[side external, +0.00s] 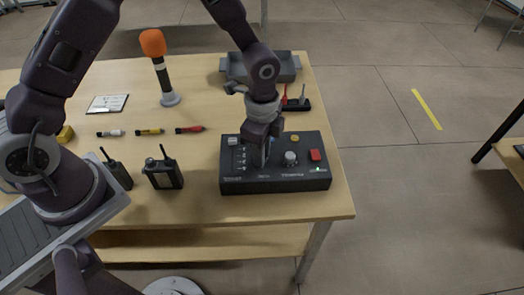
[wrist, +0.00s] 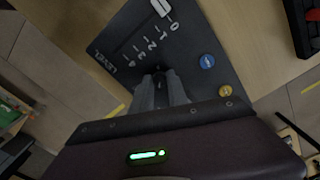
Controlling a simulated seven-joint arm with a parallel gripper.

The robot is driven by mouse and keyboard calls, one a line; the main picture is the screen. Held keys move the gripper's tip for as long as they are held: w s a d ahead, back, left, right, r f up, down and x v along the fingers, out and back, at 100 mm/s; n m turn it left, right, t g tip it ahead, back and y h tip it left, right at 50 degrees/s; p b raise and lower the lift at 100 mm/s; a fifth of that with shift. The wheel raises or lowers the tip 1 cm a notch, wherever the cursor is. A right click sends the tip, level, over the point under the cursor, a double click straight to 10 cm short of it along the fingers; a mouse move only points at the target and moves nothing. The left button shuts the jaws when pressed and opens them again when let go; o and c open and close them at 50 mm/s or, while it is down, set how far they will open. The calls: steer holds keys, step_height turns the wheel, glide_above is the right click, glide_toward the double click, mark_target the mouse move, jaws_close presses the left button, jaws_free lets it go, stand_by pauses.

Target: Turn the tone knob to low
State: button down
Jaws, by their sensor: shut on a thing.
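The dark control box (side external: 276,186) sits at the front right of the table, and part of its top shows in the wrist view (wrist: 118,25). My gripper (side external: 265,160) points down over the middle of the box, between the level slider (side external: 233,140) and a round grey knob (side external: 290,158). In the wrist view its fingers (wrist: 160,82) are closed around a small dark knob (wrist: 158,71), mostly hidden by them. The label by this knob is too small to read, and its setting cannot be seen. The level slider's white cap (wrist: 160,7) is near 0.
The box also has a red button (side external: 315,155), a yellow button (side external: 295,138) and a blue button (wrist: 207,61). Two radios (side external: 163,174) stand left of it.

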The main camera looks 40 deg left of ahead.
steer(key=n, duration=0.4)
steer(key=shift+n, duration=0.3)
steer(key=n, duration=0.3)
steer(key=shift+n, duration=0.4)
steer(key=n, duration=0.3)
steer(key=shift+n, duration=2.1)
steer(key=c, duration=1.3)
jaws_free()
